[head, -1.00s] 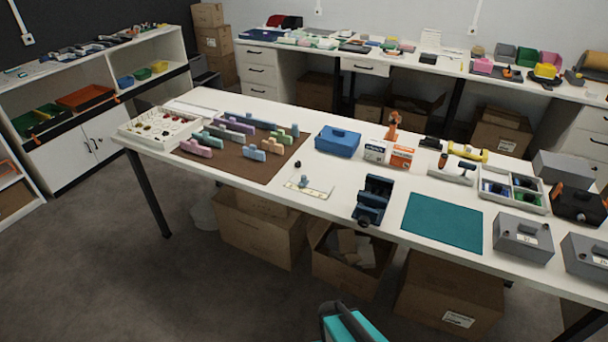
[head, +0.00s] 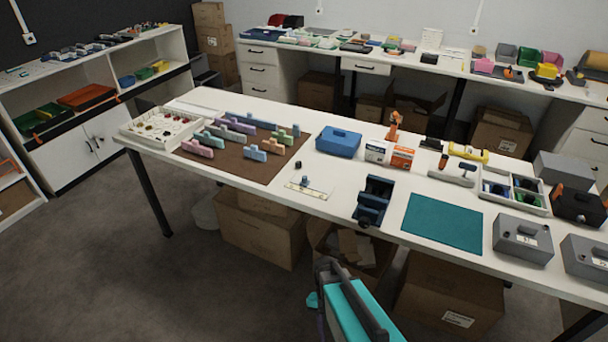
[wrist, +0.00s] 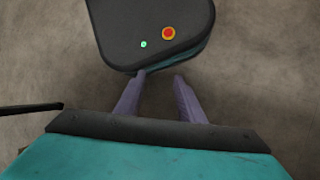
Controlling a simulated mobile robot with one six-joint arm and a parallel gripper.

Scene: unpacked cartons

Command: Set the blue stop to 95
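The blue stop (head: 305,181) is a small blue piece on a flat pale scale strip (head: 320,191) near the front edge of the white table, in the head view. The marks on the strip are too small to read, so I cannot tell the stop's setting. In the wrist view my gripper (wrist: 160,78) has its two purple fingers apart with nothing between them. It points down toward my own base, over the floor. My arm shows at the bottom of the head view, in front of the table and well away from the stop.
A small black piece (head: 298,164) lies just behind the strip. A brown mat (head: 235,168) with pastel blocks is to its left, a dark blue device (head: 374,203) to its right. A blue box (head: 338,142) stands behind.

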